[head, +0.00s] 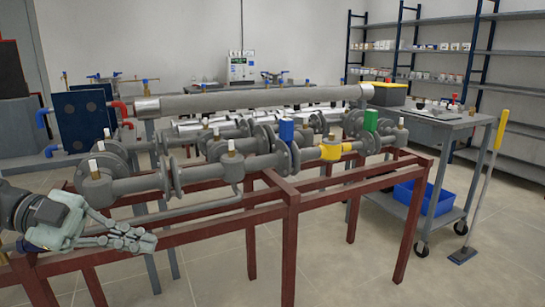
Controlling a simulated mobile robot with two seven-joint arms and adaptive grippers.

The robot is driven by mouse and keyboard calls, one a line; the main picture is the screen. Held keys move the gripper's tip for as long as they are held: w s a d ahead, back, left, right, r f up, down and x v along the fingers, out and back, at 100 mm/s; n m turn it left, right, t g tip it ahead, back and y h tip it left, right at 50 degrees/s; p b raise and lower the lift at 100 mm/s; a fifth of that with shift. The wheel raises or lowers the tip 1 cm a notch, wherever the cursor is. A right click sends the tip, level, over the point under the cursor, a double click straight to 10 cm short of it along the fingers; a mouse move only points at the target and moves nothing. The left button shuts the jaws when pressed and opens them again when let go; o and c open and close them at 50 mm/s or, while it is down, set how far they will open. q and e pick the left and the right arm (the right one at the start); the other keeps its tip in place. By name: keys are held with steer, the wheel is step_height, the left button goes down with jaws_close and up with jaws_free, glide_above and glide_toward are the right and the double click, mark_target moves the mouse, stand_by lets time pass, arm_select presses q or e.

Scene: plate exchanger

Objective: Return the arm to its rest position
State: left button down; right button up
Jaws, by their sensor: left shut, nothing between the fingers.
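My left gripper (148,243) is at the lower left in the head view. Its pale grey-green body and jointed fingers point right, and the fingers are together with nothing between them. It shows in front of the red-brown steel frame (292,235), near the frame's left part. I cannot tell whether it touches the frame. My right gripper is out of view.
Grey flanged pipework with blue, yellow and green fittings (370,119) runs along the frame. A thick insulated pipe (250,100) lies above it. A grey cart (440,120) with a blue bin (422,197) stands at right, beside a yellow-handled tool (500,130). Floor at lower right is clear.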

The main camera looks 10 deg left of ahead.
arm_select(q)
steer(key=w+a+f+n+t+y, duration=0.45)
steer(key=w+f+n+t, duration=0.45)
steer(key=t, duration=0.3)
steer(key=s+a+f+n+y, duration=0.1)
steer(key=a+f+n+y, duration=0.2)
steer(key=f+n+y, duration=0.35)
steer(key=s+a+f+n+y, duration=0.1)
steer(key=a+f+n+y, duration=0.25)
steer(key=f, duration=0.65)
steer(key=s+d+f+g, duration=0.3)
steer(key=s+f+g, duration=0.1)
steer(key=s+f, duration=0.2)
steer(key=s+d+f+n+g, duration=0.1)
steer(key=s+d+f+g, duration=0.2)
steer(key=s+f, duration=0.4)
steer(key=s+d+f+n+g+y, duration=0.1)
steer(key=s+d+f+g, duration=0.3)
steer(key=s+f, duration=0.2)
steer(key=shift+s+f+g, duration=0.15)
steer(key=shift+s+g, duration=0.25)
steer(key=shift+s, duration=0.55)
